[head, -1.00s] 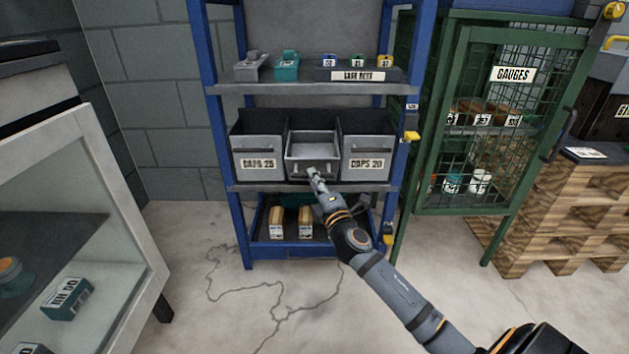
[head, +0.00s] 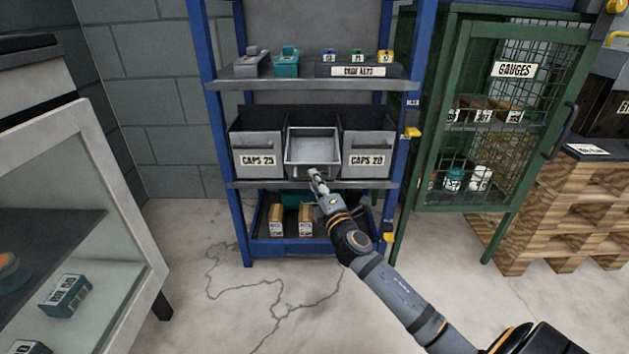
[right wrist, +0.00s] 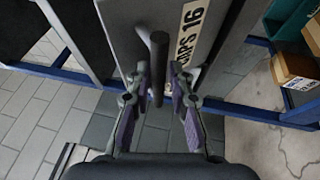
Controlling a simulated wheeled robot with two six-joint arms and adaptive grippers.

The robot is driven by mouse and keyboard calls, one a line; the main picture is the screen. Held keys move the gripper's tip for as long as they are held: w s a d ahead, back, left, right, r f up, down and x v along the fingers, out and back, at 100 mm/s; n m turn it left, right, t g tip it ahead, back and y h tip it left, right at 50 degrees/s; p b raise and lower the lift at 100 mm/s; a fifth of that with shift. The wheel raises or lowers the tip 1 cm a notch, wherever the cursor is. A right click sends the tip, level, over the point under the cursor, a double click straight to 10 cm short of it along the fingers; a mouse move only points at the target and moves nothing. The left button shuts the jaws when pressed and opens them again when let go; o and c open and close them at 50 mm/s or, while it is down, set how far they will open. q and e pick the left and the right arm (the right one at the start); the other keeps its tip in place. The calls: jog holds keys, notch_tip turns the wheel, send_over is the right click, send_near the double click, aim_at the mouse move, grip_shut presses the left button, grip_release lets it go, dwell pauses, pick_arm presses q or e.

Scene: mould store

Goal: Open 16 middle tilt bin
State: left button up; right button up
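The 16 middle tilt bin (head: 312,148) is in the middle of the row of three grey bins on the blue rack. Its front is tilted out and its inside shows, with nothing seen in it. In the right wrist view its label (right wrist: 190,38), partly hidden, ends in "PS 16". The bin's dark bar handle (right wrist: 159,60) lies between the fingertips of my right gripper (right wrist: 159,82), which look closed on it. In the head view the right gripper (head: 316,182) is at the bin's lower front. My left gripper is not in view.
The CAPS 25 bin (head: 257,152) and CAPS 20 bin (head: 367,150) flank it, both upright. Small boxes (head: 277,219) stand on the shelf below. A green mesh gauge cage (head: 460,60) is at right, and a pale cabinet (head: 125,200) at left. Floor before the rack is clear.

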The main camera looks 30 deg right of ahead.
jog(key=shift+o, duration=0.8)
jog(key=shift+r, duration=0.2)
jog(key=v, duration=1.2)
